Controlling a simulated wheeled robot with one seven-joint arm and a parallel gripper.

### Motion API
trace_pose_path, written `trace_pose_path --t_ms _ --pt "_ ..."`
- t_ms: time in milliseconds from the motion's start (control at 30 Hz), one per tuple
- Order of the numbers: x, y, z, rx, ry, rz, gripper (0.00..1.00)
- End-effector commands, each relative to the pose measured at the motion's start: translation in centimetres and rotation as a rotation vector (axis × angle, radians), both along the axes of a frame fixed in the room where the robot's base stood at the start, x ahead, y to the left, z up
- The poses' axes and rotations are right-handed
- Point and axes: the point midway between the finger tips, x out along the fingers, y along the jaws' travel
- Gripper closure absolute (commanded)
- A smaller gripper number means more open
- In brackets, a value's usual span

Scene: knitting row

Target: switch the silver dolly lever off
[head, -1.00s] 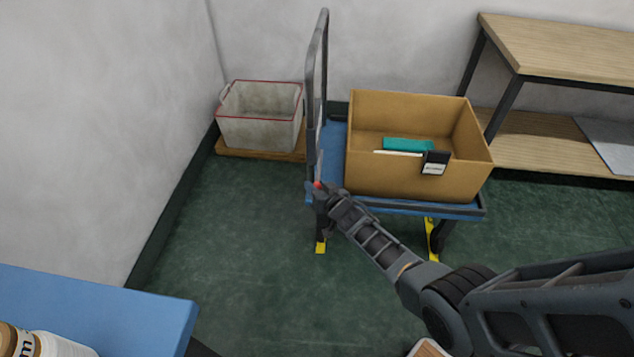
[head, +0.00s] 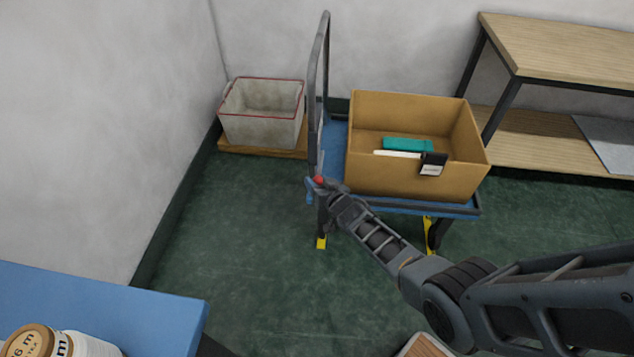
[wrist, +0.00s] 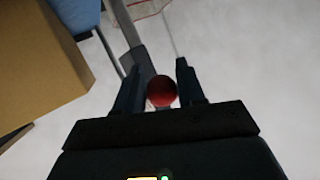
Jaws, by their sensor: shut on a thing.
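The dolly (head: 395,207) is a blue platform cart with a dark upright handle frame at its left end. A lever with a red ball knob (head: 319,180) is at the dolly's front left corner, beside the handle's foot. My gripper (head: 324,187) is at this knob. In the wrist view the red knob (wrist: 161,91) sits between the two dark fingers of my gripper (wrist: 160,82), which is shut on it. A grey bar (wrist: 138,58) runs away behind the knob; I cannot tell whether it is the lever's shaft. My gripper hides much of the lever in the head view.
An open cardboard box (head: 410,180) with a teal item stands on the dolly. A grey-white bin (head: 262,125) stands on a wooden base behind left. A wooden shelf unit (head: 560,50) is at right, a blue table (head: 100,300) at front left.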

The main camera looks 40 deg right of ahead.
Motion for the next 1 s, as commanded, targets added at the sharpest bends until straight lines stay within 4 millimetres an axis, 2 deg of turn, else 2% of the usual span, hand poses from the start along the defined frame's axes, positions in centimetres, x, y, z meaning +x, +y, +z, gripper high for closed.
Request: trace_pose_path --t_ms 33,133,167,333,833,1000 --pt "0.8 -1.0 1.7 -0.012 -0.034 -0.008 1.0" --pt "0.7 -1.1 1.8 -0.012 -0.034 -0.01 1.0" --pt "0.7 -1.1 1.8 -0.011 -0.034 -0.01 0.6" --pt "0.8 -1.0 1.7 -0.011 -0.032 -0.008 0.44" --pt "0.3 -0.4 1.0 -0.005 -0.019 -0.003 0.43" --pt "-1.4 0.0 1.8 -0.005 -0.018 -0.005 0.43"
